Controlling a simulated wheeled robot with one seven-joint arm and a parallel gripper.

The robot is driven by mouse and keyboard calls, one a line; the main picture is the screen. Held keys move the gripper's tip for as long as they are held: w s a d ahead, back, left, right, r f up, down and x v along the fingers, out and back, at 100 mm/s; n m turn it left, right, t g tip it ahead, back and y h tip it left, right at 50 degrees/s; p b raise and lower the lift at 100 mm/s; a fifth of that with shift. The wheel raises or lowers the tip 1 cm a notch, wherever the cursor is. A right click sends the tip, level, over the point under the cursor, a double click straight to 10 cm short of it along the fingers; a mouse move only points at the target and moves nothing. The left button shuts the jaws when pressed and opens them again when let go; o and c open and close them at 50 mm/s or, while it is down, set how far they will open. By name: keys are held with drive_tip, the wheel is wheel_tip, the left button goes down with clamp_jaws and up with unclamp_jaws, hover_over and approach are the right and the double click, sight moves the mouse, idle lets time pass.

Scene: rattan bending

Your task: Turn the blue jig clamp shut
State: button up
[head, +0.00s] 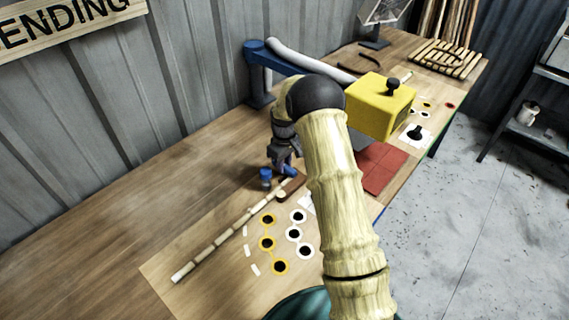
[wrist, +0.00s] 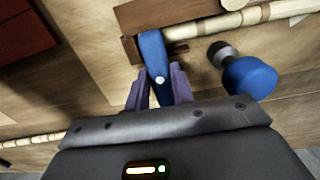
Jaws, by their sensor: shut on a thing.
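The blue jig clamp (wrist: 153,50) is a flat blue lever with a pale pivot dot, beside a brown wooden block (wrist: 185,10). In the wrist view the purple fingers of my gripper (wrist: 160,88) sit on either side of the lever and are shut on it. In the head view my gripper (head: 283,160) is low over the table, with a bit of the blue lever (head: 290,171) showing beside it. A jointed rattan pole (head: 225,236) lies along the jig and passes the block in the wrist view (wrist: 245,20). The lever's far underside is hidden.
A blue-topped tool with a grey neck (wrist: 250,78) stands close to the right of the clamp; it also shows in the head view (head: 266,174). A yellow box (head: 372,105), red mat (head: 385,168) and blue stand (head: 260,75) are farther back. The front-left tabletop is clear.

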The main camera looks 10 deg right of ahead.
drive_tip(key=shift+w+r, duration=0.1)
drive_tip(key=o, duration=1)
wheel_tip(320, 180, up, 17)
drive_tip(key=shift+r+b, duration=0.2)
drive_tip(key=shift+b, duration=0.85)
drive_tip(key=s+f+m+t, duration=0.1)
drive_tip(key=s+m, duration=0.1)
drive_tip(key=s, duration=0.8)
drive_tip(key=s+f+m, duration=0.1)
drive_tip(key=s+m, duration=0.1)
drive_tip(key=s, duration=0.7)
drive_tip(key=s+f+m+t, duration=0.1)
drive_tip(key=s+m, duration=0.2)
drive_tip(key=s, duration=0.7)
drive_tip(key=shift+s+d+f+t, duration=0.15)
drive_tip(key=shift+s+t, duration=0.15)
drive_tip(key=shift+s, duration=0.05)
